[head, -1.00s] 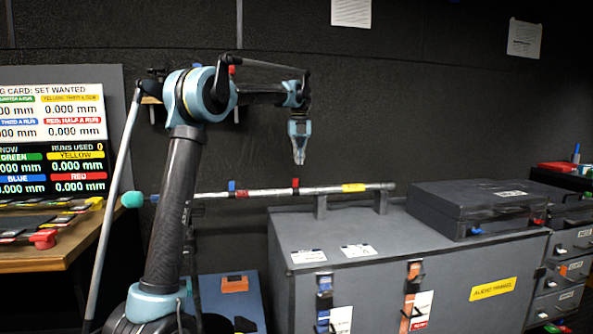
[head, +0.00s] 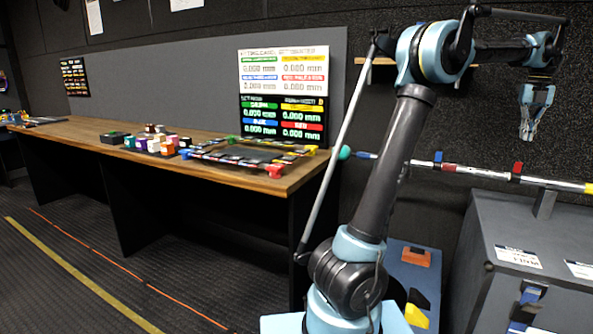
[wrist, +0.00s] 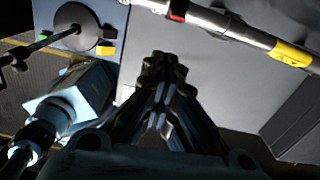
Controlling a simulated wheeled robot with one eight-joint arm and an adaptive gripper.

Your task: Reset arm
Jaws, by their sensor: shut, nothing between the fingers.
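My gripper (head: 529,136) hangs pointing down from my raised arm at the right of the head view. Its fingers are shut with nothing between them. In the wrist view my gripper (wrist: 166,62) shows dark fingertips drawn together. It is apart from the silver rail (head: 462,170) below it, which has blue, red, white and yellow bands. The rail (wrist: 205,17) also crosses the top of the wrist view. Nothing touches the fingers.
A wooden bench (head: 90,135) with small coloured blocks (head: 155,142) and a frame (head: 250,157) stands left. A readout board (head: 284,95) stands behind it. A grey case (head: 500,270) is at lower right. The floor (head: 100,270) before the bench is mostly clear.

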